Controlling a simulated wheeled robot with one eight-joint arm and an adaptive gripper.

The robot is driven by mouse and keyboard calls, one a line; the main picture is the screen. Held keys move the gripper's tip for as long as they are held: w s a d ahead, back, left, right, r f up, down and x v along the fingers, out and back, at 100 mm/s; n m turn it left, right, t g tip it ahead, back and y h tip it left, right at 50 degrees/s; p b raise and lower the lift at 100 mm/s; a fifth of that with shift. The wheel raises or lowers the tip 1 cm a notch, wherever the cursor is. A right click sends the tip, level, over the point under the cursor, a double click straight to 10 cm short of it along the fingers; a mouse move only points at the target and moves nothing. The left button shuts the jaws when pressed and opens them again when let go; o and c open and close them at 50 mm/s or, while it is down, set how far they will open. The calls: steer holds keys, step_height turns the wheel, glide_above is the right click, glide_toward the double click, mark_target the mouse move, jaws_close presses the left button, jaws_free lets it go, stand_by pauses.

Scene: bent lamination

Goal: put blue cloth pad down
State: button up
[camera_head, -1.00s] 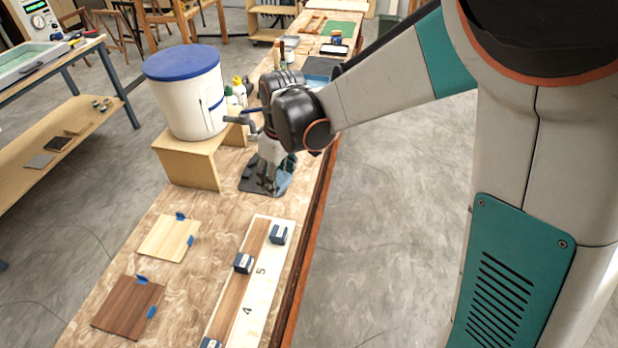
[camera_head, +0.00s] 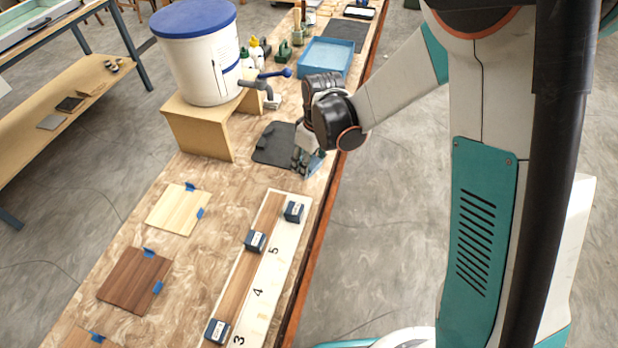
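My gripper (camera_head: 308,165) points down low over the bench, at the right edge of a dark mat (camera_head: 270,147). A small light-blue piece, which looks like the blue cloth pad (camera_head: 317,163), shows at its fingertips and seems held between them. The fingers hide part of it. I cannot tell whether the pad touches the bench.
A white bucket with a blue lid (camera_head: 200,60) stands on a wooden stand (camera_head: 205,130) to the left. A blue tray (camera_head: 325,58) lies behind. In front are a numbered board (camera_head: 258,275) with dark blue blocks and wooden squares (camera_head: 178,210). The bench's right edge is close.

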mark_target(309, 182)
steer(key=shift+f+b, duration=0.75)
steer(key=shift+f, duration=2.1)
steer(key=shift+f, duration=0.2)
steer(key=o, duration=1.2)
steer(key=shift+r, duration=0.1)
steer(key=r+p, duration=0.1)
steer(key=r, duration=0.3)
steer(key=s+d+r+p, duration=0.1)
steer(key=r, duration=0.3)
steer(key=r+p, duration=0.1)
steer(key=r, duration=0.3)
steer(key=shift+s+d+r+p, duration=0.1)
steer(key=shift+s+d+p, duration=0.1)
steer(key=shift+p, duration=0.15)
